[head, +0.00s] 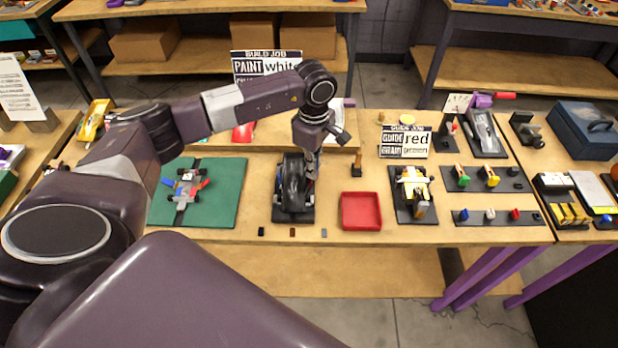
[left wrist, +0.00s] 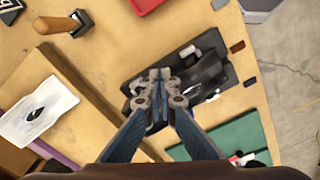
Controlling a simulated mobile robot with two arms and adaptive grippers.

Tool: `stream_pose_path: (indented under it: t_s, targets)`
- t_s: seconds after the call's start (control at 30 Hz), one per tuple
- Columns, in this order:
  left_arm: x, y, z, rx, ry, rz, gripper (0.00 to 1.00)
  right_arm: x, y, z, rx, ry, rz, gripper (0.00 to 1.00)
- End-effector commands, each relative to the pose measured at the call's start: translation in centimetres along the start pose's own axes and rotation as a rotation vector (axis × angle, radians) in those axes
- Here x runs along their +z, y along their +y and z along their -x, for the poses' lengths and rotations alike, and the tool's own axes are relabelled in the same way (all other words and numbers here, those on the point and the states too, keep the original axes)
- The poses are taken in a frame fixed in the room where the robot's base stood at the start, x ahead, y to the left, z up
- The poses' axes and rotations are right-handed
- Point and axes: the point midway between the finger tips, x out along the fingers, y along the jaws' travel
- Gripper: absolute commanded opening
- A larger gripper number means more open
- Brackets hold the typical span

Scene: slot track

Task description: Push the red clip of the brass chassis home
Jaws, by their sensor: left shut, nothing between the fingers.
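A small chassis (head: 184,190) lies on the green mat (head: 228,205) at the left of the bench in the head view. A red clip (head: 204,184) sticks out at its right side and a blue one (head: 167,182) at its left. I cannot make out a brass colour or how far the red clip is in. My left gripper (head: 310,178) is shut and empty, pointing down at the right side of a black body on a black stand (head: 292,215), right of the mat. The left wrist view shows the shut fingertips (left wrist: 160,82) over that black body. My right gripper is not in view.
A red tray (head: 361,226) and a small wooden-handled stamp (head: 357,166) stand right of the black stand. A fixture with a yellow piece (head: 412,190) is farther right. Several small chips lie along the front edge. Sign boards stand behind.

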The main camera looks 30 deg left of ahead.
Motion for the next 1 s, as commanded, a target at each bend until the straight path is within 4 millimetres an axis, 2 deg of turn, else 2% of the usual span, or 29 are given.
stream_pose_path:
  t_s: [0.6, 1.0]
  targets:
    - [0.0, 0.1, 1.7, 0.002, -0.001, 0.0, 0.0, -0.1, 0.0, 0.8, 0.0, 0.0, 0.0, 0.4]
    - [0.0, 0.1, 1.8, 0.002, -0.001, 0.0, 0.0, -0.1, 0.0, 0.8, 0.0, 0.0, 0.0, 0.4]
